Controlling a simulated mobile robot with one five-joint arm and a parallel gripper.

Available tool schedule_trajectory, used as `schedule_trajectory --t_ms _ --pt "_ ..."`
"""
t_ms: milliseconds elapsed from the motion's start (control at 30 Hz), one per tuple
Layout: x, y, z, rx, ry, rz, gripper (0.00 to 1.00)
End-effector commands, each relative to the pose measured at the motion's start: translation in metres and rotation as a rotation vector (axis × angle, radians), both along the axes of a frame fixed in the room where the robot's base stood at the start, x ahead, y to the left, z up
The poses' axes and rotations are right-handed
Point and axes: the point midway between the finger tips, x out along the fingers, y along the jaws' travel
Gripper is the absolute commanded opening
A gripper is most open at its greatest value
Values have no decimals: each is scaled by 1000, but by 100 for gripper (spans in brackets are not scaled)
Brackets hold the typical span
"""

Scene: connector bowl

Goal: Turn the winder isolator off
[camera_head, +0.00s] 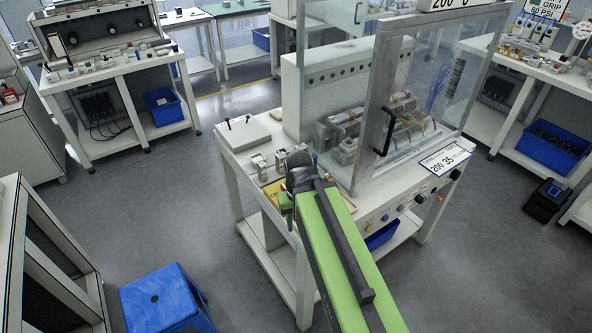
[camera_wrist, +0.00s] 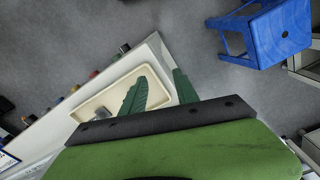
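I cannot tell for sure which control is the winder isolator. The front panel (camera_head: 375,218) of the glass-doored machine carries a row of coloured buttons and dark knobs, among them a black knob (camera_head: 419,198) and another dark knob (camera_head: 455,174) at its right. In the wrist view a row of small controls lines the bench edge, including a red one (camera_wrist: 93,74) and a dark grey one (camera_wrist: 125,48). My gripper (camera_head: 285,202) is over the bench's front left corner, left of these controls. In the wrist view my gripper (camera_wrist: 161,76) has its green fingers apart, with nothing between them.
A cream tray (camera_wrist: 157,82) holding a grey part lies below the fingers. The glass door (camera_head: 385,90) with a black handle stands above the bench. A blue stool (camera_head: 165,300) is on the floor at lower left. Open floor lies left of the bench.

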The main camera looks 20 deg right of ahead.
Motion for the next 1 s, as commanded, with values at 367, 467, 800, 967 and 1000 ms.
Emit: schedule_trajectory --t_ms 367,467,800,967,1000 --pt "0 0 0 0 0 0 36" --pt "10 0 17 0 0 16 36" --pt "116 -12 155 1 0 243 36" --pt "139 -13 177 1 0 306 36" --pt "141 -13 177 1 0 312 36"
